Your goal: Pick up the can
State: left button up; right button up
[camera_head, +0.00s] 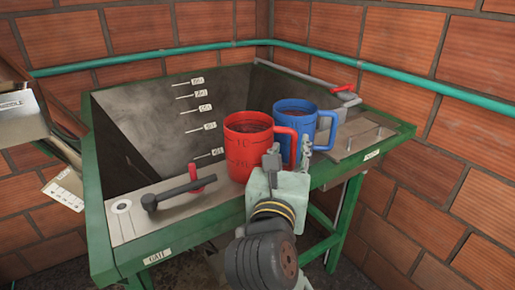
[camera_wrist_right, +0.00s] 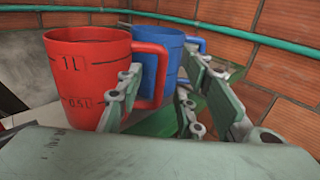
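Two can-like measuring mugs with side handles stand at the near right edge of the green-framed hopper. The red mug (camera_head: 246,148) is nearer and left, with volume marks; it also shows in the right wrist view (camera_wrist_right: 86,80). The blue mug (camera_head: 296,118) is just behind and to its right, partly hidden behind the red one in the right wrist view (camera_wrist_right: 149,74). Both hold something dark. My right gripper (camera_head: 289,158) is open at the red mug's handle (camera_wrist_right: 158,75), which shows between its fingers in the right wrist view. Contact cannot be told. My left gripper is not in view.
The metal hopper (camera_head: 150,107) with a depth scale opens left of the mugs. A black-handled lever (camera_head: 178,192) lies on its near rim, left of the red mug. A green pipe (camera_head: 420,84) runs along the brick walls behind. Open floor space is at the right.

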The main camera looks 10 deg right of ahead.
aim_at(293, 140)
jog(key=p+x, duration=0.1)
jog(key=x, duration=0.2)
jog(key=shift+d+f, duration=0.1)
jog(key=shift+d, duration=0.05)
jog(key=shift+w+d+f, duration=0.1)
jog(key=shift+w+d, duration=0.25)
jog(key=shift+w, duration=0.3)
jog(key=shift+c, duration=1.2)
grip_shut()
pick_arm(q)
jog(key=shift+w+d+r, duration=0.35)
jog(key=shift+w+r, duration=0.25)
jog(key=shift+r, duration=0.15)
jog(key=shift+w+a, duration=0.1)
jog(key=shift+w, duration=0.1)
pick_arm(e)
jog(key=shift+r, duration=0.2)
